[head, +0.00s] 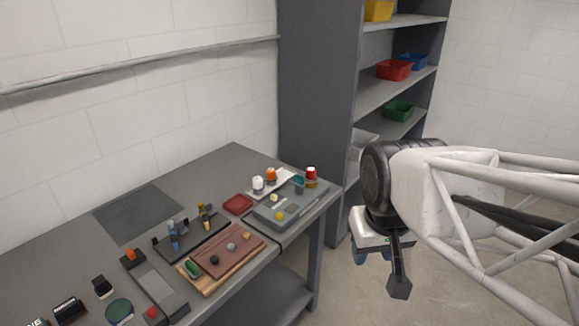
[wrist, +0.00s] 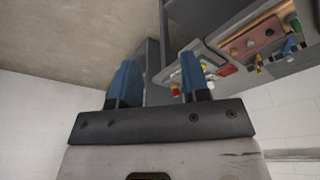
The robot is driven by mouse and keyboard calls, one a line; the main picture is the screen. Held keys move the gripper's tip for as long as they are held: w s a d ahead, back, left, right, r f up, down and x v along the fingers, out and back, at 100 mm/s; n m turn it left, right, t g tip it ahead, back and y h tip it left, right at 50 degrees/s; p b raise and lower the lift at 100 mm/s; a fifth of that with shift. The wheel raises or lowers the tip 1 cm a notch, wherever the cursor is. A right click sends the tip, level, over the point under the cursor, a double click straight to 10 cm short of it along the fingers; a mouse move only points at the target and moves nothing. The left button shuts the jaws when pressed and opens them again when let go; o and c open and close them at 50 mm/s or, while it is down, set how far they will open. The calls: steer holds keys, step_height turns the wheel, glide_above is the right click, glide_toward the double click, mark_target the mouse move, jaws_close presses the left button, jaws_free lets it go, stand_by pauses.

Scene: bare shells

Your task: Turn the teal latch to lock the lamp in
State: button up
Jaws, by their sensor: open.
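A small teal piece (head: 298,181), which looks like the latch, is at the back of a grey panel box (head: 262,214) on the far right end of the bench. It is too small to tell which way it is turned. A red-topped lamp (head: 311,173) stands close to its right. A white lamp (head: 257,183) and an orange lamp (head: 271,175) stand on a pale strip behind the box. My gripper (head: 364,252) hangs in the air right of the bench, well apart from the box. In the wrist view my gripper (wrist: 160,78) has its blue fingers apart with nothing between them.
The grey bench (head: 228,165) also holds a brown tray (head: 228,262) with small balls, a red dish (head: 238,204), a dark tool rack (head: 190,240) and several small parts at the left. A tall shelf (head: 320,80) with colored bins stands behind the bench's right end.

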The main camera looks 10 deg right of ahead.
steer(key=w+r+n, duration=0.2)
steer(key=w, duration=1.1)
steer(key=n+g, duration=0.3)
steer(key=n, duration=0.4)
glide_above(299, 176)
steer(key=f, duration=1.3)
steer(key=shift+s, duration=0.4)
steer(key=shift+w+f, duration=0.25)
steer(key=shift+w, duration=0.1)
steer(key=shift+f, duration=3.9)
